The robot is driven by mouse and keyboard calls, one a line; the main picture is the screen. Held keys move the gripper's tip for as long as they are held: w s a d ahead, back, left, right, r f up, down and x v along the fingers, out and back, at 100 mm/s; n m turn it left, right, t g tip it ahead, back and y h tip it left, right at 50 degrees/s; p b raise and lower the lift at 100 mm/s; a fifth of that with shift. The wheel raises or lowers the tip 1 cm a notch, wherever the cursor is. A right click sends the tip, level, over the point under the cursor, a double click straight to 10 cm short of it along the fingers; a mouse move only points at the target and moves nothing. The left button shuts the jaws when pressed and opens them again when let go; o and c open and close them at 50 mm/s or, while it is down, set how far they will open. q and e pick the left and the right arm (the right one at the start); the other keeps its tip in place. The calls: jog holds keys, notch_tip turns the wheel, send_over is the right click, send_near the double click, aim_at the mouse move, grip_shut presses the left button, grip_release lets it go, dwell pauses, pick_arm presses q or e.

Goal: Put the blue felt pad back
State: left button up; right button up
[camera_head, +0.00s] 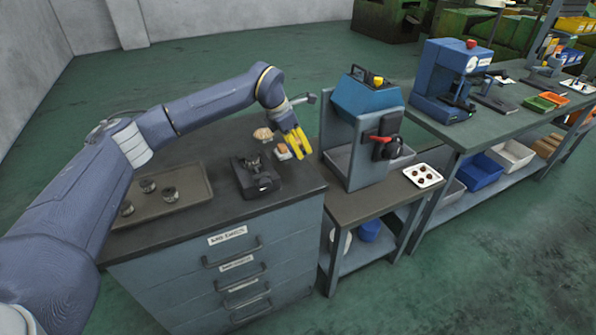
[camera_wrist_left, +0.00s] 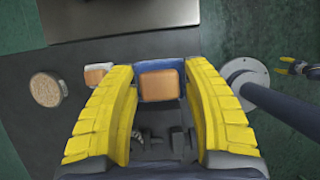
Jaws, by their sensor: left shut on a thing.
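The blue felt pad (camera_wrist_left: 160,65) shows as a blue strip around a tan block-like back, between my left fingertips in the left wrist view. My left gripper (camera_head: 296,143) is shut on it, above the far right part of the drawer cabinet top. A similar tan block with white edges (camera_wrist_left: 97,73) lies just left of the gripper; it also shows in the head view (camera_head: 283,153). My right gripper (camera_wrist_left: 291,66) shows small at the right of the wrist view, with its yellow fingers apart and empty.
A round tan disc (camera_wrist_left: 45,88) lies farther left. A black fixture (camera_head: 256,178) stands near the cabinet's front edge. A tray (camera_head: 165,207) with several dark cups is at the left. A blue machine (camera_head: 365,115) stands to the right. A lamp-like round base (camera_wrist_left: 243,78) is beside the gripper.

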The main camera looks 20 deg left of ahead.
aim_at(301, 176)
pick_arm(q)
jog(key=shift+f, duration=5.1)
jog(key=shift+f, duration=0.1)
jog(key=o, duration=1.2)
jog(key=v, duration=1.2)
